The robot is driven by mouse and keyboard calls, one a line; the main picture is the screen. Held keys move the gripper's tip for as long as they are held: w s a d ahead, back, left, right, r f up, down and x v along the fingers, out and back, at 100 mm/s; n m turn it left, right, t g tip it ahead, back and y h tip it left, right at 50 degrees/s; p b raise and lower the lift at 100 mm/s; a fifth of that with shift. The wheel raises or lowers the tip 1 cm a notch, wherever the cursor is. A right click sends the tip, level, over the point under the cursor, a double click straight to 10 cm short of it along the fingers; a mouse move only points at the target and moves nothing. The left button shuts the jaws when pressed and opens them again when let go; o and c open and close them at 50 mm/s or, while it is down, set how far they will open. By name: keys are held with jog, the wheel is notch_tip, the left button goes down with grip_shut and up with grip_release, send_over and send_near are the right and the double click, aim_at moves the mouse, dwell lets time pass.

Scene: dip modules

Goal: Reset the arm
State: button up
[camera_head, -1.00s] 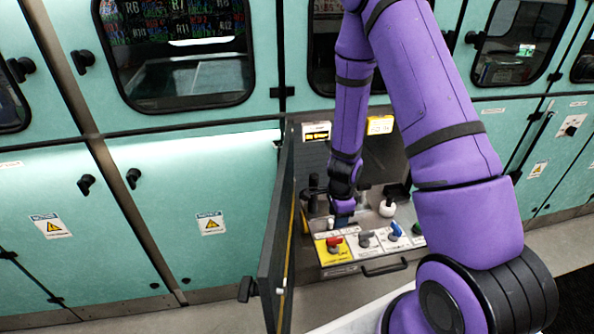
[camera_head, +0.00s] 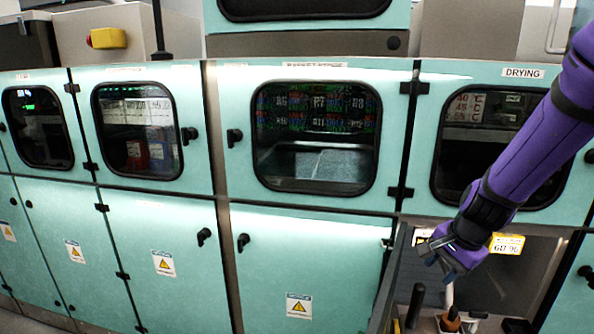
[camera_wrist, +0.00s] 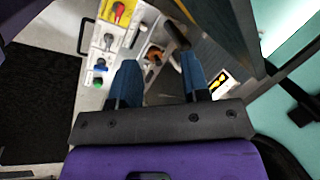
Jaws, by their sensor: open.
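My gripper (camera_head: 436,258), at the end of my purple arm, is raised in front of the open compartment under the window labelled DRYING. In the wrist view my gripper's two blue fingers (camera_wrist: 160,78) are spread apart with nothing between them.
The compartment's dark open door (camera_head: 388,290) stands out just left of my gripper. Teal cabinets with windows (camera_head: 316,138) and closed lower doors (camera_head: 305,265) line the wall to the left. A dark floor mat (camera_wrist: 38,95) shows in the wrist view.

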jog(key=s+r+n+t+h, duration=0.1)
jog(key=s+r+n+t, duration=0.1)
jog(key=s+r+n, duration=1)
jog(key=s+r, duration=0.9)
jog(key=shift+a+t+h, duration=0.2)
jog(key=shift+t+h, duration=0.1)
jog(key=shift+h, duration=0.1)
jog(key=shift+r, duration=0.1)
jog(key=shift+c, duration=0.2)
